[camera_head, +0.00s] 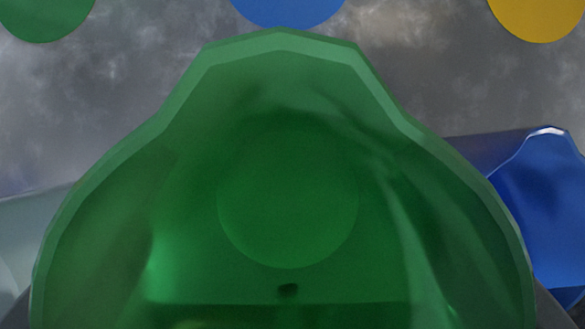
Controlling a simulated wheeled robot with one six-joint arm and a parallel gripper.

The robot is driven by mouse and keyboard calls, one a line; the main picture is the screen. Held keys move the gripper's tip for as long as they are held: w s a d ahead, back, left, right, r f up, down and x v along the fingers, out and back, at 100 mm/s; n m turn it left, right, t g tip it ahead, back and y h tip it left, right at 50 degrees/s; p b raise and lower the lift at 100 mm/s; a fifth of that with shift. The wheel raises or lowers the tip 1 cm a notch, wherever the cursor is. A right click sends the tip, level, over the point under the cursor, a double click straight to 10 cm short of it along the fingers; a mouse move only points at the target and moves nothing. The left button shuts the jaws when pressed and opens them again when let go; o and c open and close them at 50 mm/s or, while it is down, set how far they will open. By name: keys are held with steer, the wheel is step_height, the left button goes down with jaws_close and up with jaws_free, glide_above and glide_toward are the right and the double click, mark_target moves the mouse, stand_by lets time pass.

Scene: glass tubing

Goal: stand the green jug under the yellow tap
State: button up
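The green jug (280,90) fills most of the view, very close to the camera. I look down into its open top, with its spout pointing to the top of the picture. A round shape shows at its bottom, and its near side is cut off by the lower edge. Dark grey slivers at the lower left and right, beside the jug's walls, may be my gripper's fingers; their tips are hidden, and I cannot tell whether they touch the jug. A yellow disc (545,15) is partly in view at the top right. No yellow tap can be made out.
A blue jug (545,210) is close on the right, and a pale translucent thing (30,235) is on the left, both partly hidden. A green disc (45,15) and a blue disc (288,10) lie along the top. The mottled grey surface (125,90) between is clear.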

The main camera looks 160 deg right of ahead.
mark_target(288, 181)
steer(key=shift+f, duration=3.45)
steer(key=shift+f, duration=0.1)
steer(key=o, duration=1.1)
steer(key=v, duration=1.2)
